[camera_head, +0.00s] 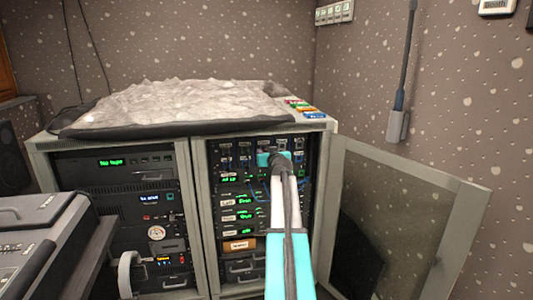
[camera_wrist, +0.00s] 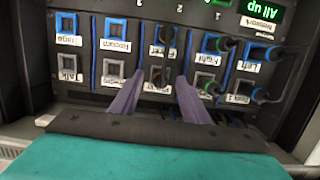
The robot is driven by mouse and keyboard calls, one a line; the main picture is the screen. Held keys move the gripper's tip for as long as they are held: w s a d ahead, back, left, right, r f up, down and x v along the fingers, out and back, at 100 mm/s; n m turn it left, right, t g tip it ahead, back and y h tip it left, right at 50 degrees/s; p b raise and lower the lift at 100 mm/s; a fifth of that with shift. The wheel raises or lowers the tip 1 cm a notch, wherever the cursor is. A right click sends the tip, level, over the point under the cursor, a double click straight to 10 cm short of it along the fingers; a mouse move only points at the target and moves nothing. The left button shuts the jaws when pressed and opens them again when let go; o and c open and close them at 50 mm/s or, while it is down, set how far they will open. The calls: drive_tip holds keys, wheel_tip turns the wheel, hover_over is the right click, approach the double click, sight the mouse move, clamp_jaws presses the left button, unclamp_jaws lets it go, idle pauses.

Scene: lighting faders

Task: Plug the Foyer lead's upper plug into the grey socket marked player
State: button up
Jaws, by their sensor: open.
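My gripper (camera_wrist: 160,78) is open in front of the patch panel, its two grey-purple fingers pointing at the sockets. A dark plug (camera_wrist: 158,74) sits in a lower-row socket between the fingertips; I cannot tell whether they touch it. Another dark plug (camera_wrist: 165,36) sits in the blue-framed socket above it in the picture. The panel's labels appear upside down in the wrist view. A grey socket (camera_wrist: 112,70) left of the fingers is empty; its label is partly hidden and I cannot read it as player. In the head view my gripper (camera_head: 273,158) covers part of the panel.
Other plugs and cables (camera_wrist: 228,44) crowd the panel's right side in the wrist view. Blue-framed sockets (camera_wrist: 115,31) at left are empty. The open cabinet door (camera_head: 465,235) stands to the right. A mixing desk (camera_head: 45,225) is at left.

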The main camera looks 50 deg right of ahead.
drive_tip(key=v, duration=1.3)
drive_tip(key=shift+s+p, duration=0.2)
drive_tip(key=shift+p, duration=0.15)
drive_tip(key=shift+a, duration=0.15)
idle(0.4)
